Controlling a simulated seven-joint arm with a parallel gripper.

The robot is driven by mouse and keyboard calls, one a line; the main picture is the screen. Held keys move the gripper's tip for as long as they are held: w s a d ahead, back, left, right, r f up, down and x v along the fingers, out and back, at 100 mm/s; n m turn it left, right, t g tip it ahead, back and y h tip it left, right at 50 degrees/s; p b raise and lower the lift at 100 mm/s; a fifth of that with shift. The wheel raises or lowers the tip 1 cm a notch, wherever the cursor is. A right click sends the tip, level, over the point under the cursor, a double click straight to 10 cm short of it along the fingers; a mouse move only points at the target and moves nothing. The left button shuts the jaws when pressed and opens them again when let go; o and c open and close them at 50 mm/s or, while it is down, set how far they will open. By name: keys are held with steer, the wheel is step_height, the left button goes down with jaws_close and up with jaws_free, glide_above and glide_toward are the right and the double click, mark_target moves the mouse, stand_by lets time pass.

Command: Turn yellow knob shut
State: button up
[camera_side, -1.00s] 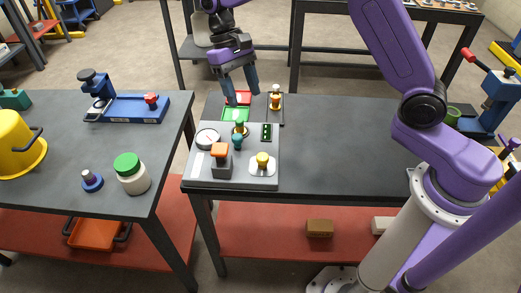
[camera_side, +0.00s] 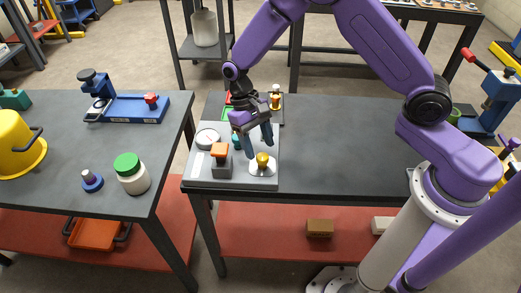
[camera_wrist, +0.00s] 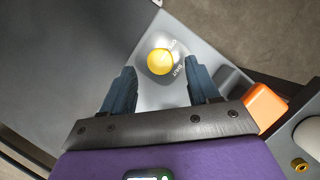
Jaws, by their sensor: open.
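The yellow knob (camera_side: 262,160) stands on a white plate at the front right of the grey control panel (camera_side: 240,184). In the wrist view the yellow knob (camera_wrist: 160,61) shows from above, with lettering beside it on its plate; part of the lettering reads like "SHUT". My gripper (camera_side: 260,147) points down just behind and above the knob. In the wrist view my gripper (camera_wrist: 162,78) is open, with one blue-grey finger to each side and the knob just beyond the tips, between their lines. Nothing is held, and I see no contact with the knob.
An orange-topped block (camera_side: 220,152) stands close left of the knob, also at right in the wrist view (camera_wrist: 266,106). A round gauge (camera_side: 207,138) lies behind it. An orange-yellow knob (camera_side: 275,100) stands farther back. The dark table (camera_side: 340,150) is clear to the right.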

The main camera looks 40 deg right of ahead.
mark_target(262, 160)
steer(key=shift+x, duration=1.3)
steer(key=shift+c, duration=0.2)
steer(key=c, duration=1)
